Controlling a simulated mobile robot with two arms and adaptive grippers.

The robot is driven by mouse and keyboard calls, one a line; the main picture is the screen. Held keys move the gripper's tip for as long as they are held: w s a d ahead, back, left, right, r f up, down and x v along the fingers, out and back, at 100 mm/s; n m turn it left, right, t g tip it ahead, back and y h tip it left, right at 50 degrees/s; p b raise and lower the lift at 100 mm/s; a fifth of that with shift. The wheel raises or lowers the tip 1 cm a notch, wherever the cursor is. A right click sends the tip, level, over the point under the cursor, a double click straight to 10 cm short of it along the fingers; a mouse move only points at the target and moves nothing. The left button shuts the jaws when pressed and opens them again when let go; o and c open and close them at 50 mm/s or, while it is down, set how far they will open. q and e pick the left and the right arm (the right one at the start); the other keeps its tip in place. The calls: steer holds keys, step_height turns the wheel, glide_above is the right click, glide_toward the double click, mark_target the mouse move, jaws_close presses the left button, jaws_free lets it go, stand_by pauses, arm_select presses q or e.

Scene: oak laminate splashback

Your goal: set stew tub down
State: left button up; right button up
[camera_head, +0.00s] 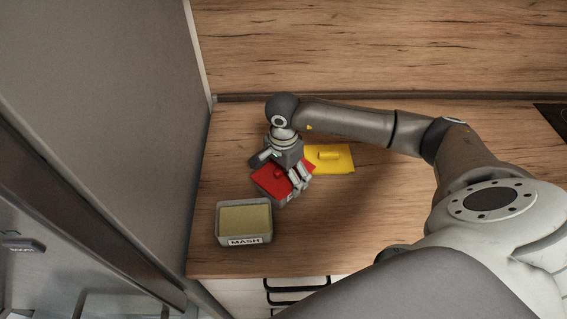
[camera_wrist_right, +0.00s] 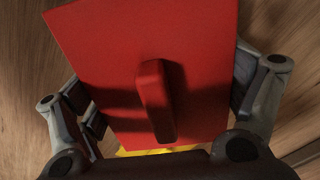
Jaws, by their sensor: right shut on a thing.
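A tub with a red lid (camera_head: 269,178), most likely the stew tub, is in my right gripper (camera_head: 281,170). Its grey side shows a little below the lid, and I cannot read its label. In the right wrist view the red lid (camera_wrist_right: 205,65), with its bar handle, fills the middle, with a finger at each side. My right gripper is shut on the tub from above. The tub sits turned at an angle; I cannot tell whether it touches the worktop. My left gripper is not in view.
An open grey tub labelled MASH (camera_head: 245,240) stands just in front of the held tub on the wooden worktop (camera_head: 370,220). A yellow lid (camera_head: 340,163) lies behind it to the right. A tall grey cabinet side (camera_head: 120,90) bounds the left. The worktop's middle is clear.

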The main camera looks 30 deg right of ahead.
steer(key=o, duration=1)
steer(key=shift+f, duration=0.15)
steer(key=shift+c, duration=0.2)
steer(key=shift+o, duration=0.9)
